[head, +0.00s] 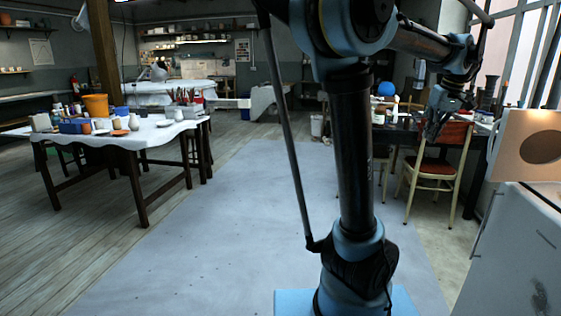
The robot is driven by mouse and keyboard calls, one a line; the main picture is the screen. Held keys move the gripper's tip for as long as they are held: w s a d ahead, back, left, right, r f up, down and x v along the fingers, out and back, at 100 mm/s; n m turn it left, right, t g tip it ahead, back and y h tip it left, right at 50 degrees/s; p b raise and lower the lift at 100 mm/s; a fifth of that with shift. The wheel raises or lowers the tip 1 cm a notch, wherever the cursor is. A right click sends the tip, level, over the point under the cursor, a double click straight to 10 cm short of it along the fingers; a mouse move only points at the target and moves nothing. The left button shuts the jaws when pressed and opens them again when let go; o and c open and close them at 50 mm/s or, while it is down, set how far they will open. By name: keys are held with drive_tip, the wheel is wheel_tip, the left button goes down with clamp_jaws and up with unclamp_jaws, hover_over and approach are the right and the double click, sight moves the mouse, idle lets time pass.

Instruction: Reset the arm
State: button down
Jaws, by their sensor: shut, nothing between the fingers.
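My gripper (437,128) hangs at the right of the head view, in the air, pointing down. It is shut and empty. Behind it in the picture is a chair (437,167) with a reddish seat and back. My arm rises from its blue base at the bottom centre, bends at the top of the view and reaches to the right. The top of the arm is cut off by the frame edge.
A white-topped table (150,137) with an orange bucket (96,105) and pottery stands at left. A dark work table with several items is behind the chair. A white cabinet (510,260) with a tan box (528,145) is close at right. The grey floor ahead is clear.

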drive_tip(key=s+a+f, duration=0.2)
drive_tip(key=a+f, duration=0.3)
drive_tip(key=a, duration=0.5)
drive_tip(key=s+a+f, duration=0.1)
drive_tip(key=a+f, duration=0.5)
drive_tip(key=a, duration=0.4)
drive_tip(key=s+a+f, duration=0.5)
drive_tip(key=f, duration=0.2)
drive_tip(key=s+a+f+h, duration=0.1)
drive_tip(key=s+a+f, duration=0.5)
drive_tip(key=f, duration=0.2)
drive_tip(key=shift+f+m+g, duration=0.25)
drive_tip(key=shift+m+g, duration=0.05)
drive_tip(key=shift+a, duration=0.1)
